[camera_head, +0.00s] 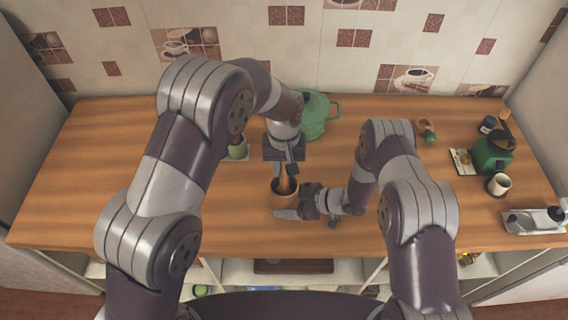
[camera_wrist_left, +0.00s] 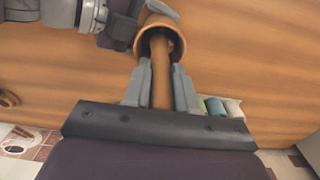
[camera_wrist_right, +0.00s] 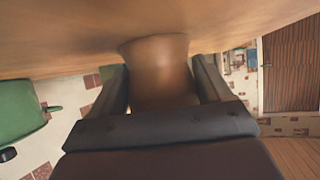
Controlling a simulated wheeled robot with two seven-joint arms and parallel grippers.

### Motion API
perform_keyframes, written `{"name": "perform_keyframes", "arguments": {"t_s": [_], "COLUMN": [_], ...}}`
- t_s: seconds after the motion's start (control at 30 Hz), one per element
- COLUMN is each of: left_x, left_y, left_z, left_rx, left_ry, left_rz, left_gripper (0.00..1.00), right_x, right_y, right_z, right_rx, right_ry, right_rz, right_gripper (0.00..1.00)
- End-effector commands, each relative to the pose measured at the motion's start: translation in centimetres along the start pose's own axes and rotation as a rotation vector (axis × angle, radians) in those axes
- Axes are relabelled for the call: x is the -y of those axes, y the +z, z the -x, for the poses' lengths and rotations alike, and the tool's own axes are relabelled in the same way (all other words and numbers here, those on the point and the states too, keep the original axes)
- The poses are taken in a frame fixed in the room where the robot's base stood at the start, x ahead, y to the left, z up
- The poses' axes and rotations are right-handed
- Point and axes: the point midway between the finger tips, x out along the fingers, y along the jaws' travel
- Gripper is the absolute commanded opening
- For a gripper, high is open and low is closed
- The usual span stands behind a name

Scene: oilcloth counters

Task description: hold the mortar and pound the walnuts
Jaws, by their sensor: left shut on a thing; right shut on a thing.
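The brown mortar (camera_head: 284,200) stands on the wooden counter in front of me. My right gripper (camera_head: 303,207) reaches it from the right and is shut around its body; the right wrist view shows the mortar (camera_wrist_right: 160,72) between the fingers. My left gripper (camera_head: 287,170) points down above the mortar and is shut on the wooden pestle (camera_wrist_left: 161,78). The pestle's lower end is inside the mortar's opening, as the left wrist view shows.
The counter's left part (camera_head: 90,190) is clear.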

Motion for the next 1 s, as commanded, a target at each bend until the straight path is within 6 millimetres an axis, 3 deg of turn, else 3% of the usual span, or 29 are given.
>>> {"name": "perform_keyframes", "arguments": {"t_s": [0.37, 1.0], "left_x": [0.0, 0.0], "left_y": [0.0, 0.0], "left_z": [0.0, -1.8], "left_rx": [-0.001, 0.0], "left_ry": [0.0, 0.0], "left_rz": [0.0, 0.0], "left_gripper": [0.0, 0.0], "right_x": [0.0, 0.0], "right_y": [0.0, 0.0], "right_z": [0.0, 0.0], "right_rx": [0.0, 0.0], "right_ry": [0.0, 0.0], "right_rz": [0.0, 0.0], "right_gripper": [0.61, 0.61]}}
